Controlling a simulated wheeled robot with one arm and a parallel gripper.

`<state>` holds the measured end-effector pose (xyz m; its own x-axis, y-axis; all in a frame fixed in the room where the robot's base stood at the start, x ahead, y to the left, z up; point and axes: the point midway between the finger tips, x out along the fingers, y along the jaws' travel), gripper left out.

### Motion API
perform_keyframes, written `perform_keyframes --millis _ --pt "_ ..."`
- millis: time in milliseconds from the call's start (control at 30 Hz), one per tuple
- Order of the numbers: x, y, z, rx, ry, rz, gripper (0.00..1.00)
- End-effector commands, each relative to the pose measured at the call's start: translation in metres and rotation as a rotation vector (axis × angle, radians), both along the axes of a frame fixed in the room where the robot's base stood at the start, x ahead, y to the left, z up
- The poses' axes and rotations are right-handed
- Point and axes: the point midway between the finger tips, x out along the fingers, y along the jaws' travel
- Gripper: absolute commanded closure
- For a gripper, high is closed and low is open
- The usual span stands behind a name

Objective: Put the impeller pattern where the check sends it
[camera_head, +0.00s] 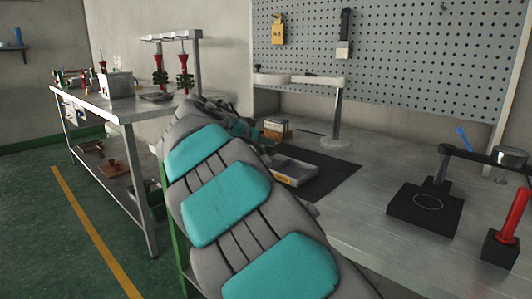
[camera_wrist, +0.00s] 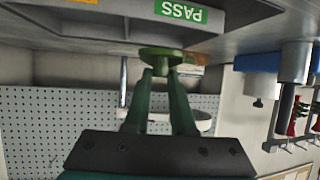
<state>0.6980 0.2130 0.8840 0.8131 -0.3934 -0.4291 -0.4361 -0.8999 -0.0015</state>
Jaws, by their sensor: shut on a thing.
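In the wrist view, which appears upside down, my gripper (camera_wrist: 162,73) is shut on the green impeller pattern (camera_wrist: 160,55), a small round disc-like piece at the fingertips. A grey surface with a green PASS label (camera_wrist: 181,11) shows close by, at the top of the picture. I cannot tell whether the pattern touches anything there. In the head view my own arm hides the gripper and the pattern. A grey tray (camera_head: 296,169) with a yellow-orange label lies on a dark mat (camera_head: 337,170) just right of my arm.
A small brown box (camera_head: 277,126) stands behind the tray. A white lamp-like stand (camera_head: 335,120) rises behind the mat. A black fixture (camera_head: 428,208) and a red-handled tool (camera_head: 515,218) stand at right. The side table (camera_head: 105,108) at left holds red-and-green trees.

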Motion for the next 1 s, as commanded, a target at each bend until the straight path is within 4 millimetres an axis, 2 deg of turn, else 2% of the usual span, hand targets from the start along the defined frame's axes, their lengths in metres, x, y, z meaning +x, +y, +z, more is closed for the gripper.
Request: perform_keyframes --millis 67,367,733,767,1000 --pt "0.007 -0.007 -0.001 0.001 0.002 -0.001 1.00" --pt "0.007 -0.007 -0.036 -0.002 0.003 -0.001 1.00" --pt "0.007 -0.006 -0.040 0.000 0.001 -0.001 1.00" --pt "0.007 -0.006 -0.039 0.000 0.002 -0.001 0.74" --pt "0.007 -0.006 -0.039 0.000 0.002 -0.001 0.47"
